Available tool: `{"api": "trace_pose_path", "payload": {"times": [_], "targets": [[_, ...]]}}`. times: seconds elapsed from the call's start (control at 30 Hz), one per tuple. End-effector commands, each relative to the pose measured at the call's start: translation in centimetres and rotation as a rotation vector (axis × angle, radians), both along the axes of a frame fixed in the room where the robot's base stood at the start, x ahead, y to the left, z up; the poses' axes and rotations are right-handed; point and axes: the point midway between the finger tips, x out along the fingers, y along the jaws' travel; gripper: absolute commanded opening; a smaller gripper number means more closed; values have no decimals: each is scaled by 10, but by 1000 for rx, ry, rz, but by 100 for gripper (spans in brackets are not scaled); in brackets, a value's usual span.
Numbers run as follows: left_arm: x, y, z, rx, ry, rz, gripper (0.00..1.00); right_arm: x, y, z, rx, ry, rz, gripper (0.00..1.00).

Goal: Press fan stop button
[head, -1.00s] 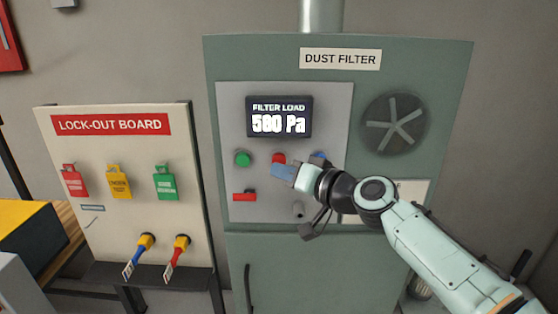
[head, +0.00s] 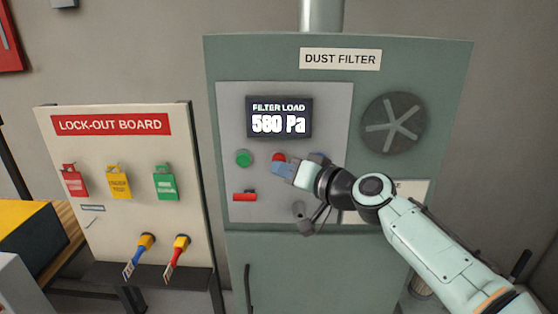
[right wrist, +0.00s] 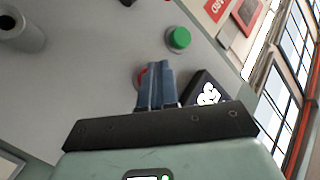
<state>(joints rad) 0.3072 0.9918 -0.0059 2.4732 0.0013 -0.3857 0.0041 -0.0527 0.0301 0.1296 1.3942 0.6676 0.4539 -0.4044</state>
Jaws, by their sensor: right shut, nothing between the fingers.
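The dust filter cabinet (head: 420,60) carries a grey panel with a display (head: 279,117) reading 580 Pa. In the right wrist view the fingers (right wrist: 157,82) cover most of the red button (right wrist: 140,76), and the green button (right wrist: 179,38) is clear. I cannot tell whether the fingertips touch the red button.
A red switch handle (head: 244,197) and a grey knob (head: 298,209) sit lower on the panel. A round fan grille (head: 393,123) is at the right. The lock-out board (head: 125,150) with tags and padlocks stands at the left.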

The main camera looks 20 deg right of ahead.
Motion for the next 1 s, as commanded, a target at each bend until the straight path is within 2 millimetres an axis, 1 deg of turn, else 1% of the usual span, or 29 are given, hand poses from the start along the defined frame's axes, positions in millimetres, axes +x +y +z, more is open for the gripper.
{"api": "trace_pose_path", "payload": {"times": [1.0], "targets": [[2, 0, 2, 0, -2, 0, 43, 12, -4, 0, 0, 0, -1, 0]]}}
